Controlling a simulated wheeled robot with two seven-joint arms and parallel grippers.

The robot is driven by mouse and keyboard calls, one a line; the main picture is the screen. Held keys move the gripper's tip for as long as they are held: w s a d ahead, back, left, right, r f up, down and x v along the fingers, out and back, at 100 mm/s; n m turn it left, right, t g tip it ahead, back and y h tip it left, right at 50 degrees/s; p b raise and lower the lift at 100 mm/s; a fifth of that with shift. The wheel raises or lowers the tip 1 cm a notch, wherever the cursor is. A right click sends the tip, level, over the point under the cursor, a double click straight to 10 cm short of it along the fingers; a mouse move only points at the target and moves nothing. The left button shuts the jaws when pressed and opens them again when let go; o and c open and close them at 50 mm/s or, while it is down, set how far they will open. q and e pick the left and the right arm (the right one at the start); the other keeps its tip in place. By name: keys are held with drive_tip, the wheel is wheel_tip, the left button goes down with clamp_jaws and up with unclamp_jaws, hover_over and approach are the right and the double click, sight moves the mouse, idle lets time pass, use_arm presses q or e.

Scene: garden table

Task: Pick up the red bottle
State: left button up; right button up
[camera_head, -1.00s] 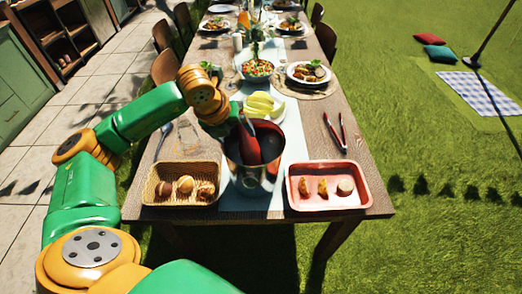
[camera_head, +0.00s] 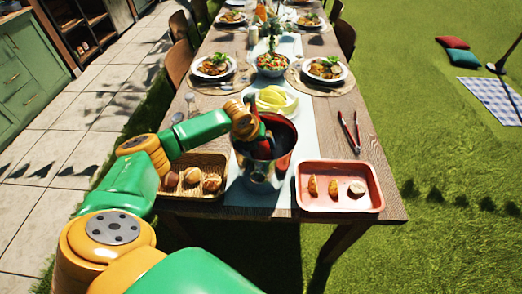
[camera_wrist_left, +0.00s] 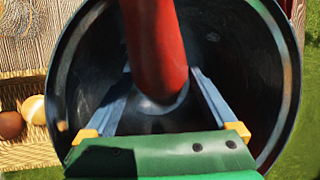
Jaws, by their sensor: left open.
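The red bottle (camera_wrist_left: 155,45) is inside a metal bucket (camera_head: 258,182) near the front edge of the table; the dark inner wall of the bucket (camera_wrist_left: 85,70) fills much of the left wrist view. My left gripper (camera_wrist_left: 160,75) is open and inside the bucket's mouth, with one finger on each side of the bottle. I cannot tell whether the fingers touch it. In the head view my left wrist and gripper hide much of the bottle. My right gripper is not in view.
A wicker basket (camera_head: 207,160) with several round rolls stands left of the bucket, partly under my arm. A pink tray (camera_head: 340,206) with three food pieces stands right. Tongs (camera_head: 349,132) lie behind it. A plate with yellow food (camera_head: 271,98) is behind the bucket.

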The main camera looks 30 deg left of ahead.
use_arm(q)
clamp_jaws()
drive_tip(key=shift+w+r, duration=0.1)
